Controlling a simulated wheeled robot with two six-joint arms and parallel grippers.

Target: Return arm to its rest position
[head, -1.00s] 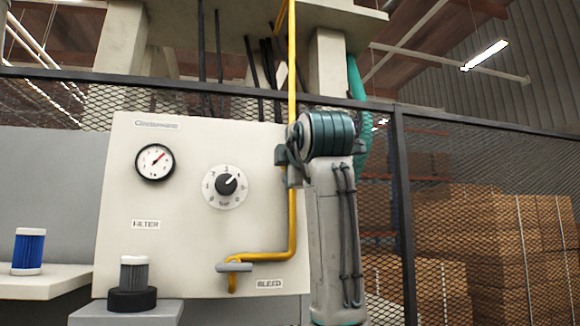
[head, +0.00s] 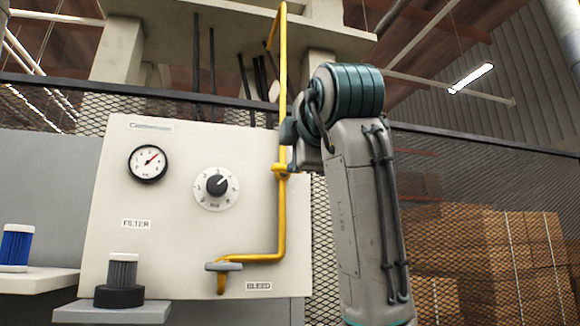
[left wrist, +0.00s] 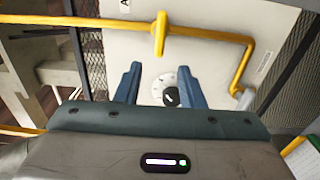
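My left arm (head: 365,200) rises at the right of the head view, in front of the fence and beside the panel's right edge. Its own bulk hides most of the gripper there. In the left wrist view my left gripper (left wrist: 159,68) has its two blue fingers spread apart with nothing held between them. The panel's black dial knob (left wrist: 170,96) shows beyond the fingers. The yellow pipe handle (left wrist: 160,33) lies beyond the fingertips, apart from them; it also shows in the head view (head: 281,168). My right gripper is not in view.
The white panel (head: 120,195) carries a gauge (head: 148,163), the dial and a bleed lever (head: 224,266). A grey filter in a black base (head: 119,296) and a blue filter (head: 16,246) stand on ledges at left. A mesh fence (head: 450,190) with boxes behind it stands at right.

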